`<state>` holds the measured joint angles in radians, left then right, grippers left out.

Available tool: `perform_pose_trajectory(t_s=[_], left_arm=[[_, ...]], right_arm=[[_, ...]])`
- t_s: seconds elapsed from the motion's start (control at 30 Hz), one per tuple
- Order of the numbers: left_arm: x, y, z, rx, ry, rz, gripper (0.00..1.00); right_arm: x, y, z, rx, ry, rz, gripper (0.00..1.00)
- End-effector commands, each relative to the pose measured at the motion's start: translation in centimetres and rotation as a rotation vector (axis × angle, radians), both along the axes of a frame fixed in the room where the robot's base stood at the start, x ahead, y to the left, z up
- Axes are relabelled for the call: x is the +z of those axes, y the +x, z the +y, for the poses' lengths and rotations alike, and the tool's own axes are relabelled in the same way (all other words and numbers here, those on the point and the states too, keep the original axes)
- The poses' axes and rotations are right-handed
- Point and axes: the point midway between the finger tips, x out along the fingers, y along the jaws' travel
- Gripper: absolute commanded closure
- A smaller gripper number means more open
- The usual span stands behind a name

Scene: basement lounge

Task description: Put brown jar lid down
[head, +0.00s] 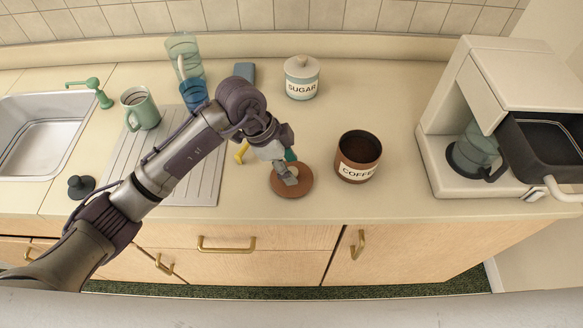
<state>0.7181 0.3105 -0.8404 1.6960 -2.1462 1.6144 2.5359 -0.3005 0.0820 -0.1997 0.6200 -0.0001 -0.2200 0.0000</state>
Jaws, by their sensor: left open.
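The brown jar lid (306,189) lies flat on the counter near its front edge, with a small pale patch near its middle. My left gripper (289,178) is directly over the lid, pointing down, with its fingertips at or just above the lid's middle; I cannot tell whether they touch it. The gripper is open and covers part of the lid. The brown jar labelled COFFEE (358,157) stands uncovered just right of the lid, with dark contents. My right gripper is not in view.
A lidded SUGAR jar (301,80) stands behind. A coffee maker (493,120) is at right. A green mug (140,108), blue glass (194,94) and green pitcher (184,56) stand left, by the drainboard (205,186) and sink (38,135). Counter between the jars is clear.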

Motion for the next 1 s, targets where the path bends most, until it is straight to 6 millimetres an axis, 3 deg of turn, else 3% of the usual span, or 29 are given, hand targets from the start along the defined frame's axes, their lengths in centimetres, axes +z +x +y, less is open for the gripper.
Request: perform_pose_trajectory(t_s=[0.3,0.5,1.0], left_arm=[[6.3,0.1,2.7,-0.001,0.001,-0.006,0.47],[8.8,0.0,3.7,0.0,0.001,-0.003,0.47],[9.4,0.0,3.9,0.0,0.001,-0.001,0.47]], right_arm=[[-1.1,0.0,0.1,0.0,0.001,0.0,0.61],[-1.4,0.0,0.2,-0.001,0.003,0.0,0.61],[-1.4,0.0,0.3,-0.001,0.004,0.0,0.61]])
